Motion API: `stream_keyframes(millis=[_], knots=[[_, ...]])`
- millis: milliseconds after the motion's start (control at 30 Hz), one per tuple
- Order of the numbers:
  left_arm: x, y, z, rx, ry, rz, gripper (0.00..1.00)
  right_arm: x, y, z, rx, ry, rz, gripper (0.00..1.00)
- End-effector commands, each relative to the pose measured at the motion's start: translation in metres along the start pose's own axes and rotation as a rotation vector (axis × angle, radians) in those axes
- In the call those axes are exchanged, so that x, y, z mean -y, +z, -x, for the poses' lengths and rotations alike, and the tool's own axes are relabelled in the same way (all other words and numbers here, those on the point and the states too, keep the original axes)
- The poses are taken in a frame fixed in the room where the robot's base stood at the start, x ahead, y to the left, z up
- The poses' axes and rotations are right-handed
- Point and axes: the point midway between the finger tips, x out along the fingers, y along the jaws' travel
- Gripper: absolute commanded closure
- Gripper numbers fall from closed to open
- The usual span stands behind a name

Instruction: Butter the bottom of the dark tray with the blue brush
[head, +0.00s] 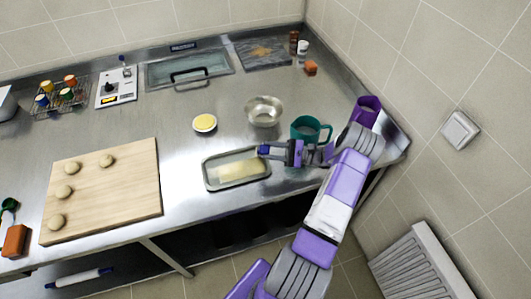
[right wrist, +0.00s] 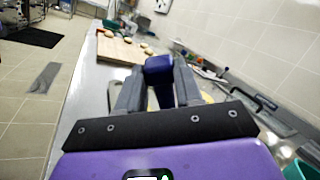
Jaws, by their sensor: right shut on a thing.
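The tray (head: 209,178) is a shallow grey metal tray near the counter's front edge in the head view. A pale yellow patch covers much of its bottom, mainly the middle and right; the left end looks barer. My right gripper (head: 279,151) is shut on the blue brush (head: 263,150), over the tray's back right corner. The right wrist view shows the brush's blue part (right wrist: 159,68) between the fingers. I cannot tell whether the bristles touch the tray. A small white dish of yellow butter (head: 205,123) stands behind the tray. My left gripper is out of view.
A wooden board (head: 110,200) with several round dough pieces lies left of the tray. Bare counter lies between board and dish.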

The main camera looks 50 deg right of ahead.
Motion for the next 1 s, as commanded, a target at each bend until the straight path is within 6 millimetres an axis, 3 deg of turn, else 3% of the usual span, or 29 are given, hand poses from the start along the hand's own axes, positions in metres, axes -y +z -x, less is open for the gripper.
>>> stream_keyframes(millis=[133,500,1000], knots=[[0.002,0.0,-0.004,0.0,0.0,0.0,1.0,0.003,-0.001,0.01,-0.002,0.0,0.0,1.0],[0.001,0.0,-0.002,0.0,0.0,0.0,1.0,0.006,0.002,0.01,-0.003,0.0,0.0,1.0],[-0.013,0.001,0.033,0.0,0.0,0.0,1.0,0.031,0.043,-0.001,-0.001,0.001,0.001,1.0]])
